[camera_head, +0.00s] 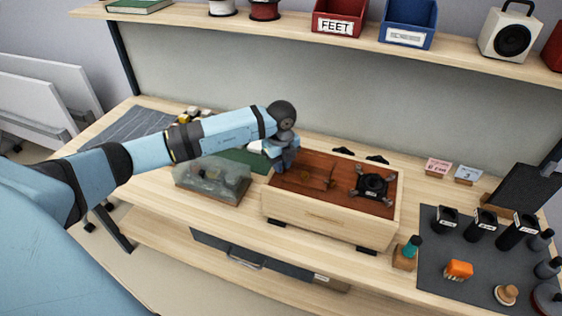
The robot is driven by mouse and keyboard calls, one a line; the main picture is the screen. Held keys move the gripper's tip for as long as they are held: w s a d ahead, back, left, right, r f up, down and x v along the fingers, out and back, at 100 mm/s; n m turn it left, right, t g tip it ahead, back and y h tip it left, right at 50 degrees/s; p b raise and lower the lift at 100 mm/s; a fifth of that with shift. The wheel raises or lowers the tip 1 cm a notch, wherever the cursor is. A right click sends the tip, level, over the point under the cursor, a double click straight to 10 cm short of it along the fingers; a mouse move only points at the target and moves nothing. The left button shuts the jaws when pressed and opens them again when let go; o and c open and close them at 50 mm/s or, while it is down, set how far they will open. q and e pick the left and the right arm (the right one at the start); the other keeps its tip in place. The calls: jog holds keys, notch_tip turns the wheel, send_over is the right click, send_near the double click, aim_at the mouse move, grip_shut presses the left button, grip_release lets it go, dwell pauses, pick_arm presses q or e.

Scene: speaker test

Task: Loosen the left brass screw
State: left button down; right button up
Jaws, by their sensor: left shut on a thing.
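A pale wooden speaker box (315,220) with a red-brown top panel (338,190) stands on the workbench. A black four-armed part (372,186) sits at the right of the panel. My left gripper (279,167) reaches down at the box's left end, by the panel's left edge. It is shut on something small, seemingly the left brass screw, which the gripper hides. Thin brown marks or pieces (318,178) show on the middle of the panel, too small to make out. No other brass screw can be told apart. My right gripper is not in view.
A clear cover over parts (213,178) stands just left of the box. A dark mat (450,235) at the right holds black containers, an orange block (458,270) and bottles. A teal-topped item (413,246) stands near the box's right corner. A shelf (300,30) runs above.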

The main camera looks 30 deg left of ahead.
pick_arm(q)
jog(key=shift+r+n, duration=0.1)
jog(key=shift+n, duration=1.1)
jog(key=c, duration=1.1)
grip_release()
notch_tip(320, 180, up, 14)
jog(key=b, duration=0.1)
